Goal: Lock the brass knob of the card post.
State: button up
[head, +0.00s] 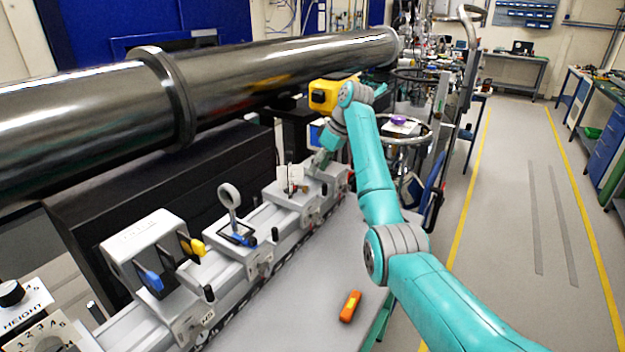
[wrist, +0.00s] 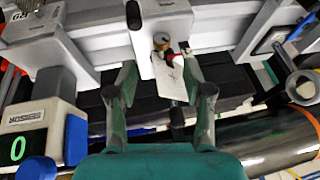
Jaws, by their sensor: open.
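The white card (head: 290,178) stands on its carrier on the rail in the head view. I cannot make out the knob in the head view. My gripper (wrist: 168,82) is open, with one finger on each side of the card in the wrist picture and the knob ahead of the fingertips. Nothing is held, and I see no clear contact.
A ring-shaped lens (head: 229,194) stands left of the card, with a slit unit (head: 147,250) nearer. A sensor box (wrist: 35,125) reading 0 is at left in the wrist view. A large steel pipe (head: 270,75) runs behind. An orange tool (head: 350,306) lies on the otherwise clear tabletop.

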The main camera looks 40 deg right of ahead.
aim_at(307, 187)
jog(key=s+a+r+n+t+h, duration=0.1)
jog(key=s+a+r+t+h, duration=0.15)
jog(key=a+h, duration=0.25)
jog(key=shift+g, duration=0.25)
jog(key=x, duration=1)
jog(key=shift+s+d+f, duration=0.2)
jog(key=shift+s+f, duration=0.1)
grip_shut()
